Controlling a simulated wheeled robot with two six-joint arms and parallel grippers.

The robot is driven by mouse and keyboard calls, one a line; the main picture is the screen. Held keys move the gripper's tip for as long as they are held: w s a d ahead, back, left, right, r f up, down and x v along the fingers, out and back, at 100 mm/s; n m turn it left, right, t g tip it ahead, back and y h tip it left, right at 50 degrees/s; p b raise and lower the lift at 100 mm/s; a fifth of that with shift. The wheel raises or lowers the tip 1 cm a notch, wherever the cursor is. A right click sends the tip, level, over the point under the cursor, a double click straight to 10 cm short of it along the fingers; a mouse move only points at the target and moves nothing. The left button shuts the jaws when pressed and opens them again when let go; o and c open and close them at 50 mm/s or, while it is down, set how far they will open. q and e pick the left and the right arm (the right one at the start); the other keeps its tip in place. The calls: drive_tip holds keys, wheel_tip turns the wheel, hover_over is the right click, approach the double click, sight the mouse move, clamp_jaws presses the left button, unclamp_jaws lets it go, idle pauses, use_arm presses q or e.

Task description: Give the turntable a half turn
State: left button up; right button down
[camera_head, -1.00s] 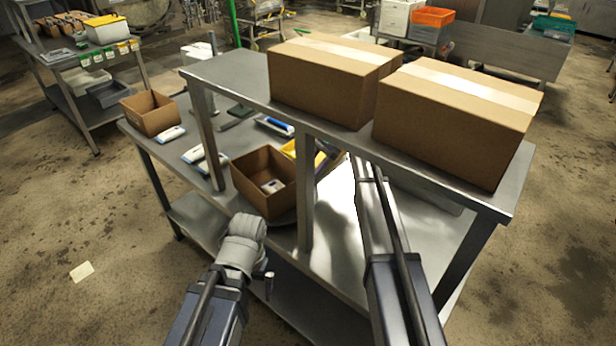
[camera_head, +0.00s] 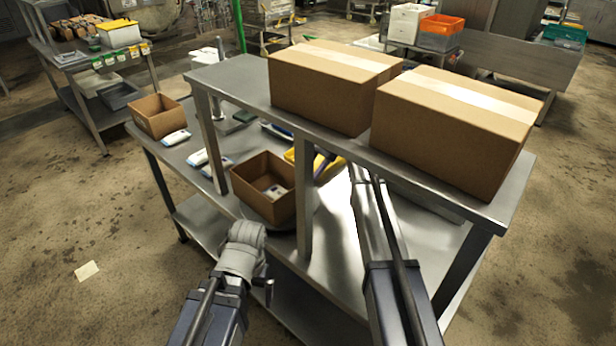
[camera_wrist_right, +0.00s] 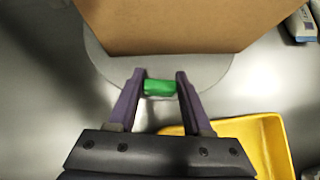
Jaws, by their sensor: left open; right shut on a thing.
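The turntable is a flat grey disc (camera_wrist_right: 215,72) under an open cardboard box (camera_wrist_right: 180,25) in the right wrist view. In the head view the box (camera_head: 263,190) stands behind the shelf post, and only a sliver of disc (camera_head: 283,222) shows below it. A small green piece (camera_wrist_right: 159,88) sits at the disc's near edge. My right gripper (camera_wrist_right: 160,86) is shut on this green piece, its fingers on either side. My left gripper (camera_head: 266,287) is open and empty, in front of the table.
A yellow tray (camera_wrist_right: 275,140) lies close to my right gripper. Two closed cartons (camera_head: 335,85) stand on the raised shelf (camera_head: 225,80) over my right arm. Shelf posts (camera_head: 305,200) flank the box.

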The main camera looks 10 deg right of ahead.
drive_tip(key=shift+c, duration=1.6)
unclamp_jaws()
drive_tip(key=shift+r, duration=0.1)
wheel_tip(320, 180, up, 10)
drive_tip(key=p, duration=1)
